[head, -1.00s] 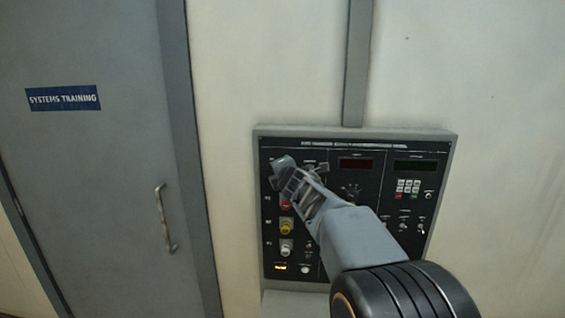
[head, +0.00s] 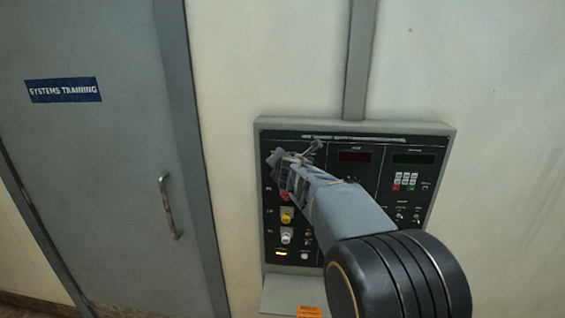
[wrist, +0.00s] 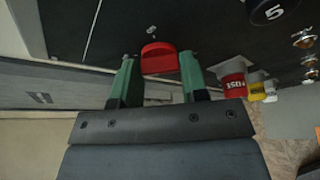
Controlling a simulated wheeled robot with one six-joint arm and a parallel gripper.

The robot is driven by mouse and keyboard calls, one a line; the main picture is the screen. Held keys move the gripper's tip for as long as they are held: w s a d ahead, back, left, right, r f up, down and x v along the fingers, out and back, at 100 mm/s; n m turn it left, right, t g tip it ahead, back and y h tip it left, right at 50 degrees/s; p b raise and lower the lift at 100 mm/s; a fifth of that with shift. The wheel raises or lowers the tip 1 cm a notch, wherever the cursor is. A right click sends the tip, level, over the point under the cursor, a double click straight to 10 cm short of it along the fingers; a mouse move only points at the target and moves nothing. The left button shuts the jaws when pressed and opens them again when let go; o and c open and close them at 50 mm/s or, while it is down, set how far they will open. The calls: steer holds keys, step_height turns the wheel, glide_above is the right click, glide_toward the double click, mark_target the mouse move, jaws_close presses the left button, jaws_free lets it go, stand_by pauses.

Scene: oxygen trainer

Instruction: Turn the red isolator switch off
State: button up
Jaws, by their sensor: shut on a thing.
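In the head view my gripper (head: 279,160) is against the upper left of the panel (head: 345,200) and hides the switch there.
A column of red (wrist: 234,86), yellow (wrist: 255,91) and white (wrist: 270,96) controls lies close to my gripper, below it in the head view. Displays, a keypad (head: 404,181) and small switches fill the panel's right. A grey door (head: 110,190) stands left.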

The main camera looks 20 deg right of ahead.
steer(key=o, duration=0.9)
steer(key=shift+s, duration=0.1)
